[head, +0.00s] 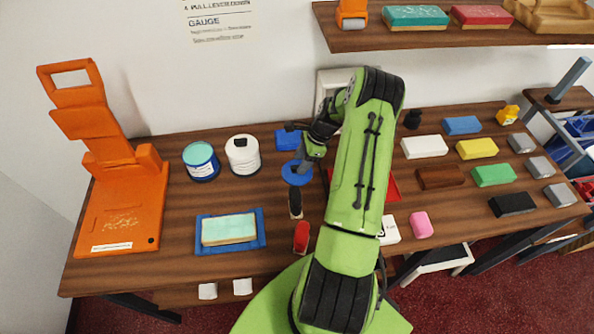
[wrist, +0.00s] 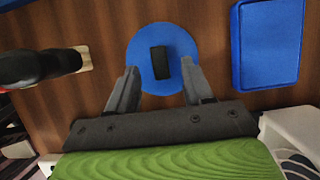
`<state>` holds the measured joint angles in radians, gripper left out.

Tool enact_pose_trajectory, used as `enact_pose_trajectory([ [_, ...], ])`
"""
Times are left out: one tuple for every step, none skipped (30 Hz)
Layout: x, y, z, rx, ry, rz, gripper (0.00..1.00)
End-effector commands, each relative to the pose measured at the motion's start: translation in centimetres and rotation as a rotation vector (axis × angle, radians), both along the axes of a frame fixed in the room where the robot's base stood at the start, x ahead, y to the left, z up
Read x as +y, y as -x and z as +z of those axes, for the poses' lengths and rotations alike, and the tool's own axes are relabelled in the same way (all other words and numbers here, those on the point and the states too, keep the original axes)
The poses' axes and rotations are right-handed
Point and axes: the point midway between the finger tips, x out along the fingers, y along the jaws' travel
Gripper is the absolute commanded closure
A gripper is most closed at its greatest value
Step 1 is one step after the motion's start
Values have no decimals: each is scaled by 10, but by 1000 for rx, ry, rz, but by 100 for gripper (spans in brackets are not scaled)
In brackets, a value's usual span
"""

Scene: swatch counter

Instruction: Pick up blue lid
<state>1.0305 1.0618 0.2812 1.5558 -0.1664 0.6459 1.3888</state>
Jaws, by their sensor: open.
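The blue lid (head: 297,174) is a flat round disc on the wooden counter, below my gripper in the head view. In the wrist view the blue lid (wrist: 162,45) shows a dark rectangular handle (wrist: 160,62) at its middle. My gripper (wrist: 154,86) is open, with its two grey fingertips reaching over the near edge of the lid on either side of the handle. The handle is apart from both fingers. In the head view my gripper (head: 303,158) partly hides the lid.
A blue rectangular box (wrist: 268,45) lies right of the lid. A white can (head: 243,156) and a teal-topped can (head: 201,162) stand left on the counter (head: 150,212). An orange press (head: 112,170) is at the far left.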

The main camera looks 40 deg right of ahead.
Motion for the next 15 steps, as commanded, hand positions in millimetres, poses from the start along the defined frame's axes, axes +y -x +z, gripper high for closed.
enact_pose_trajectory([
  [4,-2,-9,2,-2,3,49],
  [5,-4,-13,0,-1,3,49],
  [7,-5,-18,1,-2,2,49],
  [7,-5,-20,0,-1,1,49],
  [8,-6,-22,-1,0,2,49],
  [8,-6,-22,-1,1,1,49],
  [8,-6,-22,-2,2,1,49],
  [8,-6,-22,-2,2,1,49],
  [8,-6,-22,-2,2,1,49],
  [8,-6,-22,-1,2,1,49],
  [8,-6,-22,-1,2,1,49],
  [8,-6,-22,-1,2,1,55],
  [8,-6,-22,-1,2,1,60],
  [8,-6,-22,-1,2,1,64],
  [8,-6,-22,-1,2,1,70],
])
